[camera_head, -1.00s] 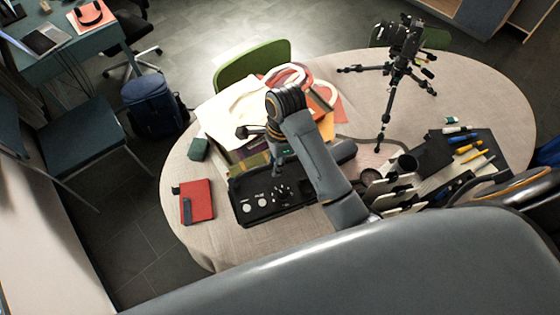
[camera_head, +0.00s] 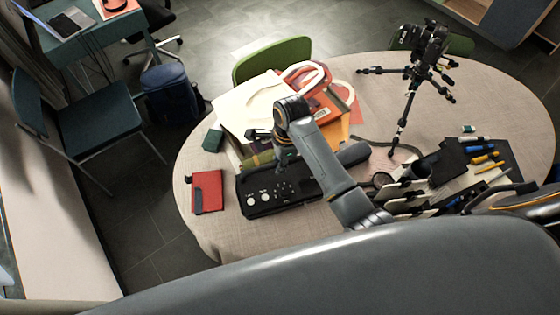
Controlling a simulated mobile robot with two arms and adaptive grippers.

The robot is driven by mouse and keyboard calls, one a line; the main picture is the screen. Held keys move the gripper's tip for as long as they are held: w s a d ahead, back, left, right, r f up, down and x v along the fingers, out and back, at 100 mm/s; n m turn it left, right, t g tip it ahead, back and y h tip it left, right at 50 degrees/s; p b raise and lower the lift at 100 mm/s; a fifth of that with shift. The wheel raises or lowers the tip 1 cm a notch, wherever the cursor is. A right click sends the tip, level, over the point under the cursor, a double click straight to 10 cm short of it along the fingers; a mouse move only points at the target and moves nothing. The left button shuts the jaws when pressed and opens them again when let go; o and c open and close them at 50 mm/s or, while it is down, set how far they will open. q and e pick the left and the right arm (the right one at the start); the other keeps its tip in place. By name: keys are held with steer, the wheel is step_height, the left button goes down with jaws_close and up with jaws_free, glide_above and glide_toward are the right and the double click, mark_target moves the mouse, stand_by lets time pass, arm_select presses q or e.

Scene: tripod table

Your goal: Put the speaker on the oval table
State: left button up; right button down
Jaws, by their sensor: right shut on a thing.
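The speaker looks like a black box with round pale buttons and small knobs (camera_head: 262,198); it lies at the front left part of the oval table (camera_head: 232,232), by its near edge. My right gripper (camera_head: 282,160) points down over the back of the box and is shut on it. The fingertips are small and dark, so the exact contact is hard to see. My right forearm crosses in front of the box's right end and hides part of it. The box appears to rest on the cloth-covered table. My left gripper is not in view.
Papers and books (camera_head: 250,108) lie behind the box. A red notebook (camera_head: 207,190) and a dark green box (camera_head: 213,140) lie to the left. A camera tripod (camera_head: 412,95) stands at the back right. Pens (camera_head: 482,148) and a dark mat lie on the right.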

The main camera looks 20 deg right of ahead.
steer(key=c, duration=1.7)
jaws_free()
steer(key=shift+s+d+f, duration=0.1)
steer(key=shift+s+f, duration=0.35)
steer(key=shift+f, duration=0.05)
steer(key=o, duration=0.4)
steer(key=shift+w, duration=0.25)
steer(key=shift+r, duration=0.15)
steer(key=shift+r, duration=0.3)
steer(key=r, duration=0.1)
steer(key=r+b, duration=0.1)
steer(key=r, duration=0.2)
steer(key=shift+w+d+r, duration=0.25)
steer(key=shift+d, duration=0.05)
steer(key=r, duration=0.3)
steer(key=r+p, duration=0.1)
steer(key=shift+d+r, duration=0.3)
steer(key=shift+d, duration=0.1)
steer(key=shift+w+d+r, duration=0.15)
steer(key=shift+r, duration=0.95)
